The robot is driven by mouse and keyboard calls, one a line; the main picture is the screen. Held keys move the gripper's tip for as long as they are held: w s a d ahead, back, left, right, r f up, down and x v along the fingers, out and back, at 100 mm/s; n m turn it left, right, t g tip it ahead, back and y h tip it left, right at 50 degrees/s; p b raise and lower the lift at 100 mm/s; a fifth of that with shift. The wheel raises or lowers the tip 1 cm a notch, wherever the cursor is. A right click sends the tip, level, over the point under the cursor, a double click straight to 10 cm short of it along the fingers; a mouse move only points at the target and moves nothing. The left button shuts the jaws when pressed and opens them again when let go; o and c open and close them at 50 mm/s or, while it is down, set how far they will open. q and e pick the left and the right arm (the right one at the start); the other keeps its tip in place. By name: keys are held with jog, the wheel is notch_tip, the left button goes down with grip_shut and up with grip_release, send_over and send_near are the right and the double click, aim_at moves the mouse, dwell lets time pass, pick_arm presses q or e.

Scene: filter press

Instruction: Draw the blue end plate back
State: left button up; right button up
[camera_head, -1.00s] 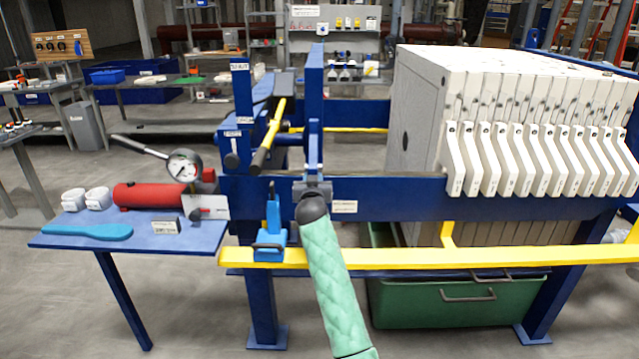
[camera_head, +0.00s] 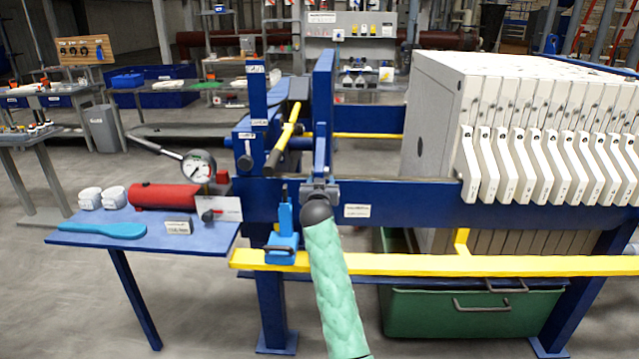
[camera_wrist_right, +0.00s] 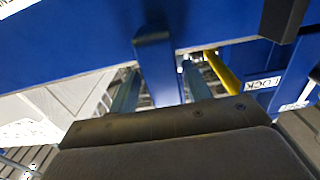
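The blue end plate (camera_head: 323,95) stands upright on the press frame, left of the white plate pack and apart from it. A blue upright handle bar on its near face shows in the wrist view (camera_wrist_right: 155,62). My right gripper (camera_head: 319,187), on a green-sleeved arm, is at this handle. In the wrist view its two grey fingers (camera_wrist_right: 160,92) lie on either side of the bar, with narrow gaps seeming to show, so it looks open around it. Contact is hard to tell. My left gripper is not in view.
White filter plates (camera_head: 520,150) fill the frame's right. A yellow rail (camera_head: 420,264) runs along the front, with a blue clamp (camera_head: 283,235) on it. A blue side table (camera_head: 150,240) holds a red cylinder (camera_head: 162,196) and gauge. A green bin (camera_head: 470,312) stands underneath.

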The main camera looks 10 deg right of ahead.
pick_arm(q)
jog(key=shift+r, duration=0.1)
pick_arm(e)
jog(key=shift+s+a+f, duration=0.15)
jog(key=shift+s, duration=0.35)
pick_arm(q)
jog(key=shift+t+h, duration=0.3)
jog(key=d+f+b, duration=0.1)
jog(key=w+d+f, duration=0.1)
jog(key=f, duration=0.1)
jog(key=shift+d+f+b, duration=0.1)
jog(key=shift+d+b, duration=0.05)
jog(key=shift+b, duration=0.25)
pick_arm(e)
jog(key=v, duration=0.6)
jog(key=shift+s, duration=0.4)
